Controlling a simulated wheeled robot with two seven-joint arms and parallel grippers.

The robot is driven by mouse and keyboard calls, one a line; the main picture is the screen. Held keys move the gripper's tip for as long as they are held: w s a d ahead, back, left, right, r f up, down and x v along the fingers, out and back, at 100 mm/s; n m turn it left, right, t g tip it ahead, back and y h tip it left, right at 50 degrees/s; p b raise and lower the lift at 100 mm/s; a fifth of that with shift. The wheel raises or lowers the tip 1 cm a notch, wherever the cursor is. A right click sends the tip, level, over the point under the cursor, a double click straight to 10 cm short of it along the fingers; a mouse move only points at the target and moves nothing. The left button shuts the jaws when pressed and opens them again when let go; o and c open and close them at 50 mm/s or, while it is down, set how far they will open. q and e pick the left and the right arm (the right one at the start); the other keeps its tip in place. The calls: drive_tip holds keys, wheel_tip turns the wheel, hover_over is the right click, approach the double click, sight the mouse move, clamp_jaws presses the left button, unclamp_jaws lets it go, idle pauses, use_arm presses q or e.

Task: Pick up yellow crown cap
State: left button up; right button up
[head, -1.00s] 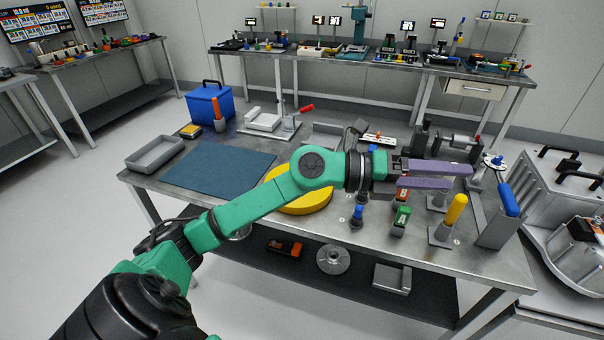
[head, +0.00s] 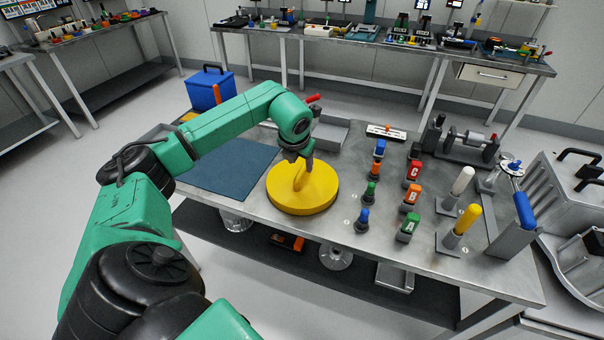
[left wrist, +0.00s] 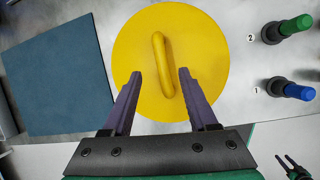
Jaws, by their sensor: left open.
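The yellow crown cap (head: 303,198) is a round yellow disc with a raised handle on top. It lies on the metal workbench, right of the blue mat. In the left wrist view the cap (left wrist: 200,65) fills the upper middle, with its bar handle (left wrist: 161,62) running nearly upright. My left gripper (head: 300,175) is above the cap, pointing down. In the left wrist view its two purple fingers (left wrist: 158,85) are open, one on each side of the handle's near end, with gaps to it.
A blue mat (head: 225,168) lies left of the cap. Right of it stand small coloured plugs (head: 362,218), lettered blocks (head: 411,195), and white and yellow handled tools (head: 467,220). A blue box (head: 209,90) sits at the back left.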

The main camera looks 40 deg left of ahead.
sight(302, 169)
use_arm(q)
drive_tip(key=x, duration=0.3)
drive_tip(key=shift+w+d+f+p, duration=0.1)
drive_tip(key=shift+d+f+p, duration=0.05)
drive_tip(key=shift+f+p, duration=0.2)
drive_tip(key=shift+r, duration=0.1)
clamp_jaws()
idle(0.9)
